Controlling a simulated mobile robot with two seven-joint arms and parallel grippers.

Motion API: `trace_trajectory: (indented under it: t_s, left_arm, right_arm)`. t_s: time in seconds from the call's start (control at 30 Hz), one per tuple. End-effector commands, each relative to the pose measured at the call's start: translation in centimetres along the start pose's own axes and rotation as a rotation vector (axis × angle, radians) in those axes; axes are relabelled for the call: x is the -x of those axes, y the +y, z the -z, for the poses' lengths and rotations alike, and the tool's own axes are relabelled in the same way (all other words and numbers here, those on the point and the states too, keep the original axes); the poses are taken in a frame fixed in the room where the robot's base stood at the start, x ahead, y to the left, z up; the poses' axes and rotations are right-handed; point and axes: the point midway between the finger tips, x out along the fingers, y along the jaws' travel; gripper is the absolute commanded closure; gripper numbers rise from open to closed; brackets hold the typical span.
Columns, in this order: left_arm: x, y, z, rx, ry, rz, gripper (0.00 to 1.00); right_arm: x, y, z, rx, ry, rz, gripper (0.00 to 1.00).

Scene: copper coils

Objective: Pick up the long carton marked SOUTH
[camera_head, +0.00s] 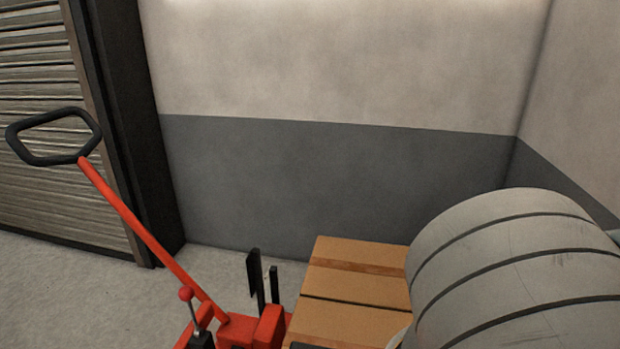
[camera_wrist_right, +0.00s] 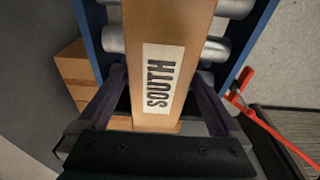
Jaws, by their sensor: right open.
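The long brown carton marked SOUTH (camera_wrist_right: 185,30) runs up the middle of the right wrist view. Its white label (camera_wrist_right: 162,78) faces the camera, with the lettering turned sideways. The carton lies over metal rollers in a blue frame, and its far end runs out of the picture. My right gripper (camera_wrist_right: 163,75) is open, with one dark finger on each side of the carton's near end. I cannot tell whether the fingers touch it. My left gripper is not in view.
The blue frame (camera_wrist_right: 250,40) borders the metal rollers (camera_wrist_right: 232,8) on both sides. Brown cartons (camera_wrist_right: 75,72) stand left of it. In the head view a red pallet jack (camera_head: 135,220) stands beside brown cartons (camera_head: 345,285). Bare floor (camera_head: 90,300) shows at left, before a shutter.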

Motion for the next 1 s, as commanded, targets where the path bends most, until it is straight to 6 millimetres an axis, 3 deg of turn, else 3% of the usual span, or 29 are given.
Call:
trace_trajectory:
  t_s: [0.03, 0.2, 0.47, 1.0]
  left_arm:
    - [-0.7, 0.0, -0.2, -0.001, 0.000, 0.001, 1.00]
    - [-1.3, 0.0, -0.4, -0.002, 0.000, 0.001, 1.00]
    - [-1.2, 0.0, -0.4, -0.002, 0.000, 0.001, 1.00]
    - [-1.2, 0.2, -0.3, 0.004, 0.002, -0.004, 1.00]
  right_arm:
    - [-1.3, 0.1, 0.0, -0.001, 0.001, -0.003, 0.00]
    - [-3.3, 0.1, 0.0, -0.001, 0.000, -0.001, 0.00]
    - [-3.5, 0.0, 0.0, 0.000, 0.000, 0.002, 0.00]
    - [-3.5, 0.0, 0.0, 0.000, -0.001, 0.001, 0.60]
